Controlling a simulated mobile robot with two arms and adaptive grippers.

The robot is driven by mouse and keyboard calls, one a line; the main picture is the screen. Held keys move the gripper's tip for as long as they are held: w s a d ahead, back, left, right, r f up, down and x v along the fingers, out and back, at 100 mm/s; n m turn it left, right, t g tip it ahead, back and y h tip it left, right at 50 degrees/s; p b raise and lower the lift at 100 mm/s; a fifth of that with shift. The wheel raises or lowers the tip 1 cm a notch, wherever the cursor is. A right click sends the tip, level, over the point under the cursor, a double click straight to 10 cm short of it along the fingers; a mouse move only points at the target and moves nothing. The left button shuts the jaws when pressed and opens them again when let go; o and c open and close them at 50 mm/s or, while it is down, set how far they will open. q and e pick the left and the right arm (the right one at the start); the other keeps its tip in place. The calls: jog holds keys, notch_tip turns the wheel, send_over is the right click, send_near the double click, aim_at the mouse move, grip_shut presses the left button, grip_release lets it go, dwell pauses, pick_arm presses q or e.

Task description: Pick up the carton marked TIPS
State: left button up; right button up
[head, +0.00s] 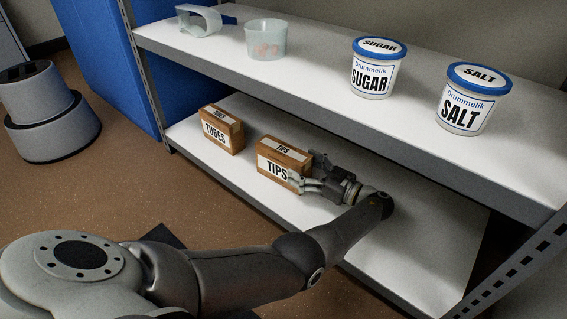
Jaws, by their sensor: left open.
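The TIPS carton (270,168) is a brown box with white labels. It stands upright on the lower shelf (215,178), in the middle of the head view. My left gripper (301,172) is open at the carton's right end. One finger shows in front of the carton's right front corner and the other is farther back near its right side. The carton's right end is partly hidden by the gripper, and I cannot tell whether the fingers touch it. My right gripper is not in view.
A TUBES carton (217,133) stands left of the TIPS carton with a gap between. The lower shelf's right part is clear.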

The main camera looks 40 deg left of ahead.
aim_at(291, 158)
pick_arm(q)
jog(key=a, duration=0.3)
jog(key=w+a+b, duration=0.1)
jog(key=a, duration=0.1)
jog(key=shift+a+r, duration=0.1)
jog(key=shift+r, duration=0.1)
jog(key=shift+c, duration=0.2)
jog(key=c, duration=1.1)
